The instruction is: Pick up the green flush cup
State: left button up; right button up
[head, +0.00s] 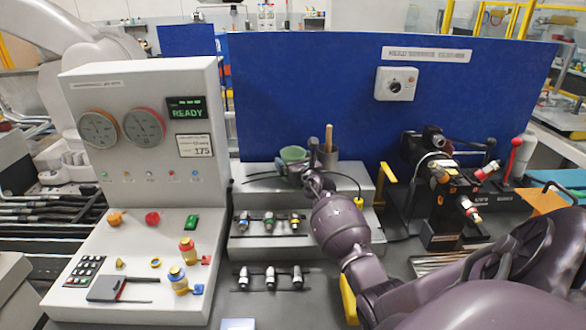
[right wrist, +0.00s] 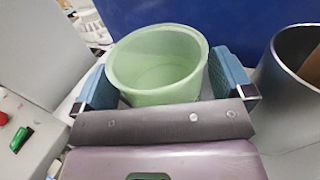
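The green flush cup (head: 293,154) stands open end up on the upper grey step behind the workbench front. In the right wrist view the cup (right wrist: 158,65) fills the space between the two blue finger pads. My right gripper (head: 298,166) is at the cup with its fingers spread, one pad on each side. The pads look close to the wall; I cannot tell whether they touch it. The cup's lower part is partly hidden by the gripper body. My left gripper is not in view.
A grey metal cup (head: 327,157) with a wooden handle stands just right of the green cup. A blue panel (head: 300,90) rises behind. A control console (head: 150,150) stands left, and a black valve assembly (head: 446,195) stands right. Several fittings (head: 268,222) lie on the lower steps.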

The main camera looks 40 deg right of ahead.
jog(key=c, duration=0.8)
